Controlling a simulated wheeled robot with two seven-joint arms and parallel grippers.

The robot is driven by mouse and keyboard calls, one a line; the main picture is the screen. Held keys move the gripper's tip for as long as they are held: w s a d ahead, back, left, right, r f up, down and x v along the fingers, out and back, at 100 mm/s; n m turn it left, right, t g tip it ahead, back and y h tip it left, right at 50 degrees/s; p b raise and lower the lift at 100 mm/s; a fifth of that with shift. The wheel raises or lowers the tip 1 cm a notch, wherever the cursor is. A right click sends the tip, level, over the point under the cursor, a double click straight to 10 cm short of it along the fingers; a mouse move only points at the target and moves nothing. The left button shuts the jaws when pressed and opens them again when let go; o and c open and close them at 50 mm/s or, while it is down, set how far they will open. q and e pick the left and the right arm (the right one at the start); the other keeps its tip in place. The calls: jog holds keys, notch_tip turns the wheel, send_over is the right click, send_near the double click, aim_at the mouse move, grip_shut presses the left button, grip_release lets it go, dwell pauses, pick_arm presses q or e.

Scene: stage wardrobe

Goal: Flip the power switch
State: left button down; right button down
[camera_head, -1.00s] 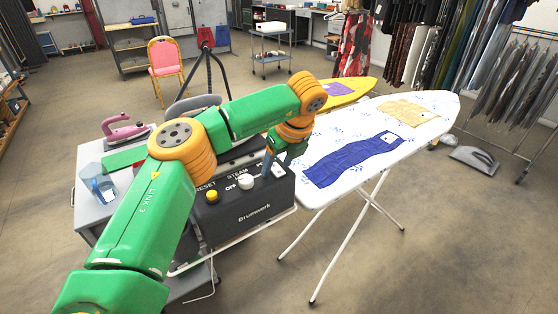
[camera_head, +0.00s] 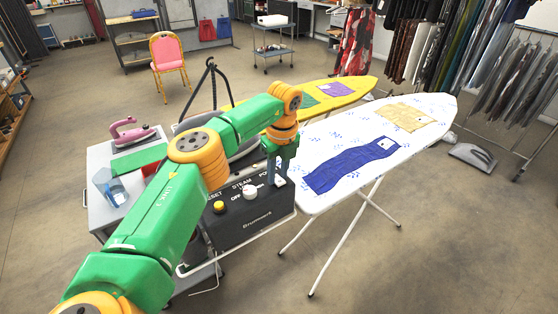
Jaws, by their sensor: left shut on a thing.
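The black control box (camera_head: 247,226) marked Brunnwerk stands in front of the ironing boards. Its top panel has a yellow RESET button (camera_head: 219,207), a white STEAM knob (camera_head: 250,191) and a white power switch (camera_head: 280,181) at the right, under a partly covered label. My left gripper (camera_head: 275,181) points down at the right end of the panel, with its fingers shut at the power switch. The fingers and wrist hide part of the switch, so its position cannot be read. My right gripper is not in view.
A white ironing board (camera_head: 340,133) with a blue cloth (camera_head: 350,165) lies just right of the box. A yellow board (camera_head: 357,88) is behind. A grey table (camera_head: 97,206) at left holds a pink iron (camera_head: 131,132) and a clear jug (camera_head: 112,189). Open floor lies front right.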

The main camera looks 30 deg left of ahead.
aim_at(279, 181)
pick_arm(q)
jog(key=c, duration=0.6)
grip_release()
jog(key=r, duration=0.4)
jog(key=r+b, duration=0.1)
jog(key=r, duration=0.2)
jog(key=shift+s+d, duration=0.15)
jog(key=shift+d, duration=0.2)
jog(key=shift+a, duration=0.1)
